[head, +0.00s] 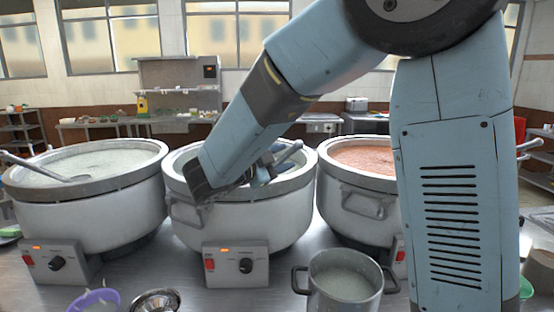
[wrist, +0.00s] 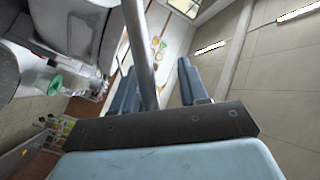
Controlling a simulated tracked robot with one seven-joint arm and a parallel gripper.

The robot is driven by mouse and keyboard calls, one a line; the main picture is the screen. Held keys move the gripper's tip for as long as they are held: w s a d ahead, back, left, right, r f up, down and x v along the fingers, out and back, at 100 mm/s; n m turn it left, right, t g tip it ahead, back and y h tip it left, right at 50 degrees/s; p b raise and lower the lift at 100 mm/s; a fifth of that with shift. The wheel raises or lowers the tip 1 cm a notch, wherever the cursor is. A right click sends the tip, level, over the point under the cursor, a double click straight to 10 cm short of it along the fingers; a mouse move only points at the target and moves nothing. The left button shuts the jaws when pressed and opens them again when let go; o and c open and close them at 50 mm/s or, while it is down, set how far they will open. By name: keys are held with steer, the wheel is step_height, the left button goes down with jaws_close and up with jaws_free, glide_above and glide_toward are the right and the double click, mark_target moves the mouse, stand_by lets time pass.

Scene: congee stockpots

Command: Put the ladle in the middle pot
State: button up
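The middle pot (head: 237,224) is a large white stockpot with a grey rim, and my forearm reaches over its opening. The ladle's grey handle (head: 291,151) slants up past the pot's right-hand rim; its bowl is hidden. My gripper (head: 264,170) is over the middle pot, partly hidden by my wrist. In the wrist view, my gripper (wrist: 158,82) has its two blue fingers spread apart. The ladle's handle (wrist: 142,50) passes between them, nearer the left finger, with a gap to the right finger.
The left pot (head: 95,205) holds pale congee and another ladle (head: 45,168). The right pot (head: 350,207) holds reddish food, partly hidden by my arm.

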steer(key=shift+o, duration=0.4)
steer(key=v, duration=1.3)
steer(key=shift+s+a, duration=0.2)
steer(key=shift+a, duration=0.15)
steer(key=shift+s+f, duration=0.1)
steer(key=shift+f, duration=0.05)
